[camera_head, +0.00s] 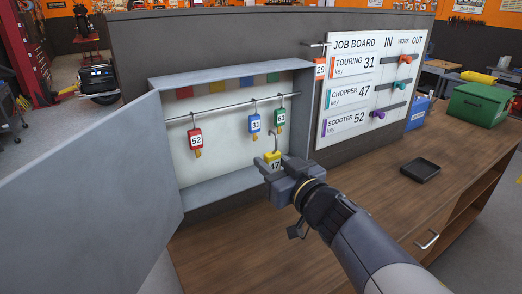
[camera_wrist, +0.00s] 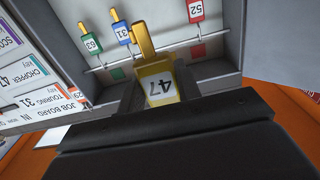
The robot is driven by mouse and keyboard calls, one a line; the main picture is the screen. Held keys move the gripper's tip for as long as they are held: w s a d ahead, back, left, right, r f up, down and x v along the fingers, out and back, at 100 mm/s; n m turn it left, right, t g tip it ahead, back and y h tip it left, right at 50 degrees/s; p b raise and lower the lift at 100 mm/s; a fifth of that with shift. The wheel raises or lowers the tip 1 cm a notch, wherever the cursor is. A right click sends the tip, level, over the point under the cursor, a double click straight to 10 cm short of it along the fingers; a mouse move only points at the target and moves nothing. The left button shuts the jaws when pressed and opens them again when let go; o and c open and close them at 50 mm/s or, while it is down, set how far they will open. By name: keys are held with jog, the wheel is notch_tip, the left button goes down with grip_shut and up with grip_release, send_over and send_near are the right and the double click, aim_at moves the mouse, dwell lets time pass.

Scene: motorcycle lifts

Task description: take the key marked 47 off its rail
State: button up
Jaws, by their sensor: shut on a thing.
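The yellow key tag marked 47 (camera_head: 273,157) is between the fingers of my gripper (camera_head: 277,170), at the front of the open key cabinet (camera_head: 231,70). Its hook stands up above the tag and ends below the cabinet's rail (camera_head: 219,110), apparently apart from it. My gripper is shut on the tag.
Red tag 52 (camera_head: 195,138), blue tag 31 (camera_head: 255,124) and green tag 53 or 63 (camera_head: 280,117) hang on the rail. The cabinet door (camera_head: 90,195) stands open at left. A job board (camera_head: 365,90), black tray (camera_head: 420,171) and green box (camera_head: 478,105) are at right.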

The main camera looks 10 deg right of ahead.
aim_at(275, 164)
jog(key=shift+p+v, duration=1.75)
jog(key=shift+v, duration=1.35)
jog(key=shift+s+d, duration=0.2)
jog(key=shift+s, duration=0.35)
